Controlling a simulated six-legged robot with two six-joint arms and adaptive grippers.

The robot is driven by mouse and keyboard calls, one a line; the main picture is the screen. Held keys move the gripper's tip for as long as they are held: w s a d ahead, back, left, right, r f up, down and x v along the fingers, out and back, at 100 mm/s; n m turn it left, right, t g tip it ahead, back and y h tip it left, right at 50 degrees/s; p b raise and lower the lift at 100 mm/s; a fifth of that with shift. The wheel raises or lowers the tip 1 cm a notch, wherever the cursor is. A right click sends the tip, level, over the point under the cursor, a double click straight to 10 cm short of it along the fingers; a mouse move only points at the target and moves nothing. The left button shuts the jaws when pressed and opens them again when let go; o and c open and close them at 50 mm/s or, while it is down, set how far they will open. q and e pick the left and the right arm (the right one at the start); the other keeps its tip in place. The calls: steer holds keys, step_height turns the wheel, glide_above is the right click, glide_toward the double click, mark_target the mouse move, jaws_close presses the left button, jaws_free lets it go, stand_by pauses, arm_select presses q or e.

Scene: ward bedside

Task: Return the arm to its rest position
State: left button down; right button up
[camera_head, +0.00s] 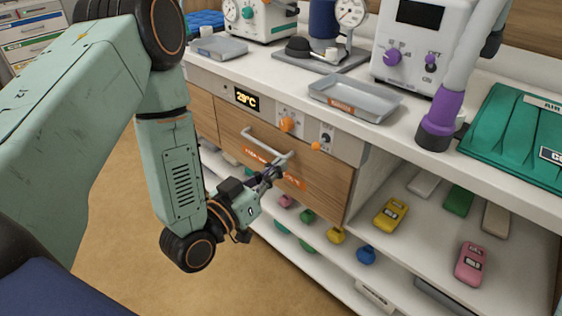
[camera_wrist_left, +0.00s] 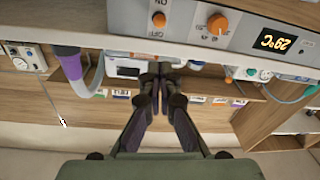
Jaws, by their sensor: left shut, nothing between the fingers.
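My left arm comes in from the left in the head view, bent down at the elbow. Its gripper (camera_head: 271,175) is in front of the wooden drawer front (camera_head: 315,179), close to the silver drawer handle (camera_head: 268,146). I cannot tell whether it touches the drawer front. In the left wrist view the two dark fingers (camera_wrist_left: 160,85) meet at their tips with nothing between them. The drawer looks closed, and the gripper partly covers its orange label. My right gripper is in neither view.
A control panel (camera_head: 213,84) with a 29°C display and orange knobs sits above the drawer. A grey metal tray (camera_head: 378,102), a green case (camera_head: 512,140) and white devices stand on the counter. Shelves (camera_head: 415,230) below hold small coloured items. Floor at lower left is clear.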

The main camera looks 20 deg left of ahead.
arm_select(q)
steer(key=s+a+f+n+g+y, duration=0.1)
steer(key=s+f+g+y, duration=0.1)
steer(key=s+f+g, duration=0.5)
steer(key=s+f+g+y, duration=0.1)
steer(key=s+f+g, duration=0.25)
steer(key=f, duration=0.75)
steer(key=s+f+g+y, duration=0.1)
steer(key=s+f+g, duration=0.2)
steer(key=s, duration=0.6)
steer(key=s+a+f+g+y, duration=0.1)
steer(key=s+f+g, duration=0.2)
steer(key=s, duration=0.7)
steer(key=shift+n+g, duration=0.3)
steer(key=shift+g, duration=0.35)
